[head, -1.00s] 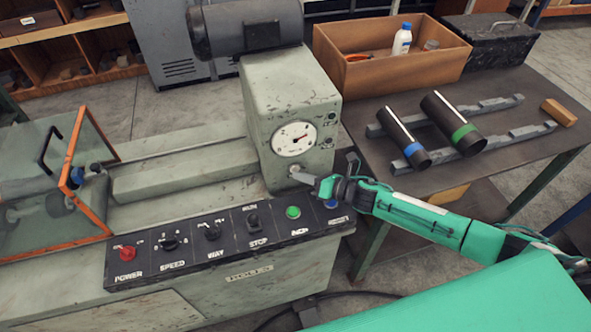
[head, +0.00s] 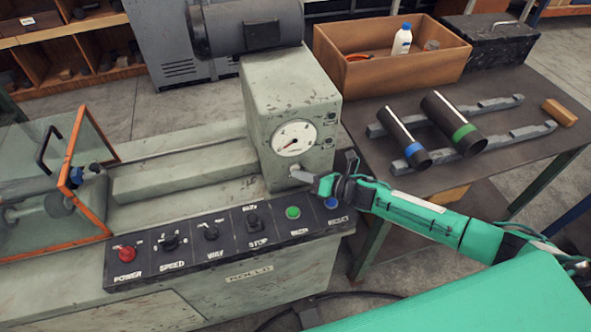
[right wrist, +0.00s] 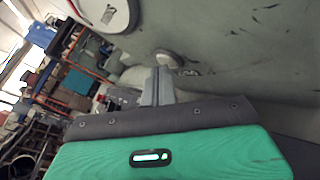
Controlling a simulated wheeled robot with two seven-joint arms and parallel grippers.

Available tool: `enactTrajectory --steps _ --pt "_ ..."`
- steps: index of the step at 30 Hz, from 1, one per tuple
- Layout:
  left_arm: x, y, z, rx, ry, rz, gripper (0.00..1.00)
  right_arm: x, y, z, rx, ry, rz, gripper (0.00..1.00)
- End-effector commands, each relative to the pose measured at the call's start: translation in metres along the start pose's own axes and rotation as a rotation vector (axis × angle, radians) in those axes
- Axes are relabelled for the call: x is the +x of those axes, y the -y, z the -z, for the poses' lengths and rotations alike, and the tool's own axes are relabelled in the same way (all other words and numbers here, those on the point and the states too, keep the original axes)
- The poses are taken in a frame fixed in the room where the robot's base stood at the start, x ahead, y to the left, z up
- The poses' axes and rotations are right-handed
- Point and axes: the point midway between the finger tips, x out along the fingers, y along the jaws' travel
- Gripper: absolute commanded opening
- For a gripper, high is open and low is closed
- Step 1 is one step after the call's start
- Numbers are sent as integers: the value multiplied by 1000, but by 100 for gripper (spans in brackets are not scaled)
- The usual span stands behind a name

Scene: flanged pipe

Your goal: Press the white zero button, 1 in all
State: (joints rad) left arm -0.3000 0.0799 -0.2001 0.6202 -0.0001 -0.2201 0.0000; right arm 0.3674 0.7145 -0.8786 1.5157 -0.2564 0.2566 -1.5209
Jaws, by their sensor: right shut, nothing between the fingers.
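The white zero button (right wrist: 169,57) is a round knob on the machine's grey-green face, just below the dial gauge (head: 294,139). The gauge needle points to the lower left. My left gripper is not in view.
A control panel with a red power button (head: 127,254), several knobs, a green button (head: 293,212) and a blue button (head: 332,203) lies below my right gripper. A table (head: 400,205) with two black pipes (head: 452,124) and a wooden box (head: 380,73) stands at right.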

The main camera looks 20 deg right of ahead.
Motion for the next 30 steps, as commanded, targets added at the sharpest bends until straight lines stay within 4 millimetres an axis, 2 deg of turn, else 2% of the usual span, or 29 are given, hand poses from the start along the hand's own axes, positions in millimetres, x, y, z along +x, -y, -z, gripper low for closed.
enactTrajectory --steps 10,20,30 --pt "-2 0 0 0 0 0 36 -11 -8 7 0 0 1 0" --pt "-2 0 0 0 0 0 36 -12 -9 8 0 0 0 0" --pt "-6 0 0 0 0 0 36 -32 -24 24 2 -1 0 0"
